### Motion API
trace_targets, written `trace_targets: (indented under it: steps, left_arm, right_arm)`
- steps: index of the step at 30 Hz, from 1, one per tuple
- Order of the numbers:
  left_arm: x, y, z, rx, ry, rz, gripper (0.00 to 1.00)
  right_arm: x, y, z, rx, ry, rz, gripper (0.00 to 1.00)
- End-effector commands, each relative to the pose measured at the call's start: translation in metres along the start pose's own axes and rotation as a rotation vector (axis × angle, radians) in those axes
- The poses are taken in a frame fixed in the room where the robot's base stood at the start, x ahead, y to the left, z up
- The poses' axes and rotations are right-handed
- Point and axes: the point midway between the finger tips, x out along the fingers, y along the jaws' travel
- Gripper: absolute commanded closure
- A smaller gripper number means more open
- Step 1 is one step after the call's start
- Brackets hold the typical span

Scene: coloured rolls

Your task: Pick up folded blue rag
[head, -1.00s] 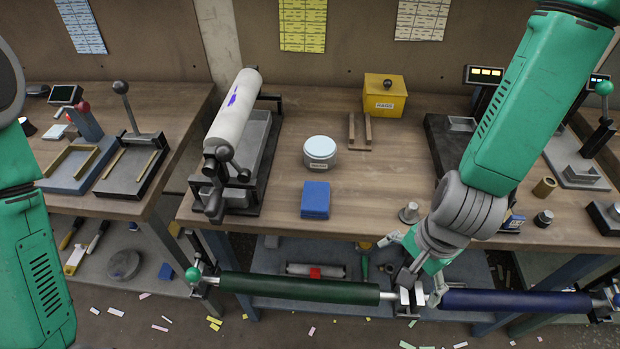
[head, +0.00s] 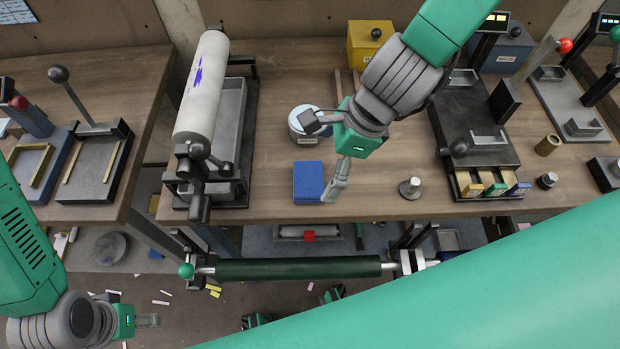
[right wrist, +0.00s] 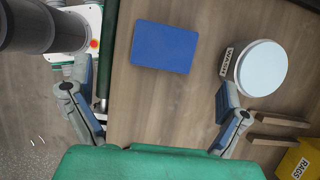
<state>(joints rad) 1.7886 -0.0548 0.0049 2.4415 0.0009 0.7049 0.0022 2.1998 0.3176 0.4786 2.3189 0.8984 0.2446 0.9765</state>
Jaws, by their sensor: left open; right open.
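The folded blue rag (head: 308,182) lies flat on the wooden bench, near its front edge. In the right wrist view the rag (right wrist: 165,47) shows whole, between and beyond the fingers. My right gripper (head: 322,158) is open and empty above the bench, just to the right of the rag. Its two spread fingers also show in the right wrist view (right wrist: 148,92), with no contact on the rag. My left gripper (head: 148,321) is at the lower left, away from the bench. It is open, with nothing seen in it.
A round wash pot (head: 305,120) with a pale blue top stands just behind the rag. A press with a white roll (head: 203,85) is to the left. A green roll (head: 300,269) runs along the bench front. A yellow rags box (head: 371,43) stands at the back.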

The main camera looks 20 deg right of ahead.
Motion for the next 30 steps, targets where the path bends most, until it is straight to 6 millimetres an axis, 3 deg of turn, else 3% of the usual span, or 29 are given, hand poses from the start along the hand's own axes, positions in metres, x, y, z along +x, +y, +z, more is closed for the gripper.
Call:
trace_targets:
  steps: [8,16,26,30]
  left_arm:
    - [0.004,0.000,-0.001,0.000,0.002,0.000,0.49]
    - [0.008,0.000,0.000,0.000,0.002,0.000,0.49]
    - [0.008,0.000,0.000,0.000,0.002,0.000,0.49]
    - [0.008,0.000,0.000,0.000,0.002,0.000,0.49]
  right_arm:
    - [0.022,0.000,0.000,-0.002,0.000,-0.002,0.03]
    - [0.062,-0.006,0.001,-0.002,0.000,0.001,0.03]
    - [0.068,-0.006,0.002,-0.003,0.000,-0.002,0.03]
    - [0.068,-0.006,0.002,-0.003,0.000,-0.002,0.51]
